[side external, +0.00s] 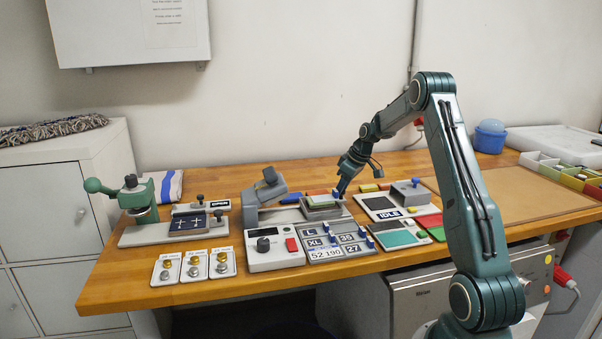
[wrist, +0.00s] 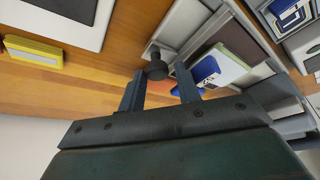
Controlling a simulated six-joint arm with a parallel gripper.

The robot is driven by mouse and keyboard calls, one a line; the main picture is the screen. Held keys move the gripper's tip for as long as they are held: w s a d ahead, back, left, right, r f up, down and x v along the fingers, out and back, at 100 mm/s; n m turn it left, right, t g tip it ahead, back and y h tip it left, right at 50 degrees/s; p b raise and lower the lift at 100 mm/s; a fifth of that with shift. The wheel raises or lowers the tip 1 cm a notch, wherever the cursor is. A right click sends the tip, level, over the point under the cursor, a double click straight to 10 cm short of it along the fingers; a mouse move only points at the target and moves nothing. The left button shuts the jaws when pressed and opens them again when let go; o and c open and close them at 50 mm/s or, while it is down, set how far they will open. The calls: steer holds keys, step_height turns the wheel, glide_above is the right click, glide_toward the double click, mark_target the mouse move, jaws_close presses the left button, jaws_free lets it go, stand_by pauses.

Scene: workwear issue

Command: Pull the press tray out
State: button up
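In the wrist view the tray (wrist: 185,28) runs up to the right, with a dark pad and a white block with a blue patch (wrist: 222,68). A dark round knob (wrist: 156,69) stands at its near end. My gripper (wrist: 157,80) is open, its two fingers apart with the knob between or just beyond their tips; I cannot tell if either touches it. In the side view my gripper (side external: 341,187) is at the tray's right end.
A grey control box (side external: 275,256) and size tiles (side external: 337,243) lie in front of the press. A green hand press (side external: 140,200) is at the left. Bare wood (side external: 280,172) shows behind.

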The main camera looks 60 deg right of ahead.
steer(key=shift+r, duration=0.1)
steer(key=v, duration=1.3)
steer(key=shift+s+r, duration=0.2)
steer(key=shift+r, duration=0.05)
steer(key=s+a+r, duration=0.1)
steer(key=a+r, duration=0.3)
steer(key=a, duration=0.9)
steer(key=s+a+r, duration=0.1)
steer(key=a+r, duration=0.3)
steer(key=a, duration=1)
steer(key=s+a+f+t, duration=0.1)
steer(key=s+a+f, duration=0.3)
steer(key=s+a, duration=0.9)
steer(key=shift+s+a, duration=0.25)
steer(key=shift+s, duration=1.45)
steer(key=shift+f, duration=0.1)
